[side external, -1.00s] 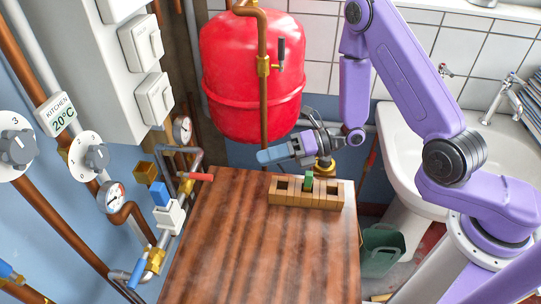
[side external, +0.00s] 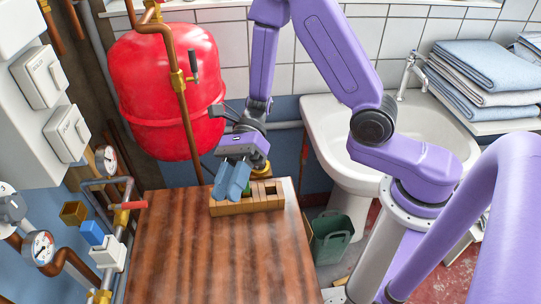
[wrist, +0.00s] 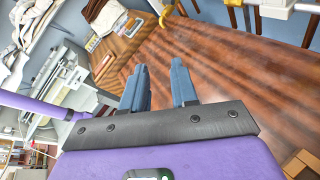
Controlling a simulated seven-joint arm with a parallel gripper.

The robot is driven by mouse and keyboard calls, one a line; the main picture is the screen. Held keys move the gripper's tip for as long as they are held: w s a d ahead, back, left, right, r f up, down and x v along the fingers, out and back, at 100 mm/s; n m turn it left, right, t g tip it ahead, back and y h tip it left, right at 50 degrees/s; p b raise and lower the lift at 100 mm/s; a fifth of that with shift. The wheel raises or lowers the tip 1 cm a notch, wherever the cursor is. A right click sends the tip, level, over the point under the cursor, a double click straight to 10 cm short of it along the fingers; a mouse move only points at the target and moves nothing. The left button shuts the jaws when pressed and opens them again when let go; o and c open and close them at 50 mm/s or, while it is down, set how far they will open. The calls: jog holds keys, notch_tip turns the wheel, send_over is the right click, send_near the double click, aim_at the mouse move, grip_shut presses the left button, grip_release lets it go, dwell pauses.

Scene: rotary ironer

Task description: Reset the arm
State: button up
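My gripper (side external: 232,182) is above the far end of the wooden table, in front of the left part of the slotted wooden block (side external: 262,203). Its two blue fingers point down and toward the camera. In the wrist view the fingers of my gripper (wrist: 160,78) are apart with nothing between them, so it is open and empty. A small green piece (side external: 246,188) stands in the wooden block, partly hidden by the fingers. I cannot tell whether the fingers touch the block.
The wooden table top (side external: 225,265) is otherwise bare. A red tank (side external: 165,90) with a copper pipe (side external: 183,105) stands behind it. Valves and a gauge (side external: 40,248) line the left. A sink (side external: 350,140) and folded towels (side external: 485,75) are at right, a green bin (side external: 330,238) below.

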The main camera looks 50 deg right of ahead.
jog(key=s+d+r+n+t+h, duration=0.2)
jog(key=s+d+n+h, duration=0.4)
jog(key=n, duration=1)
jog(key=s+d+r+n+t+h, duration=0.2)
jog(key=s+d+n+h, duration=0.5)
jog(key=d+n, duration=0.5)
jog(key=shift+s+d+r+n+t, duration=0.35)
jog(key=shift+n+t, duration=0.35)
jog(key=shift+n, duration=1.2)
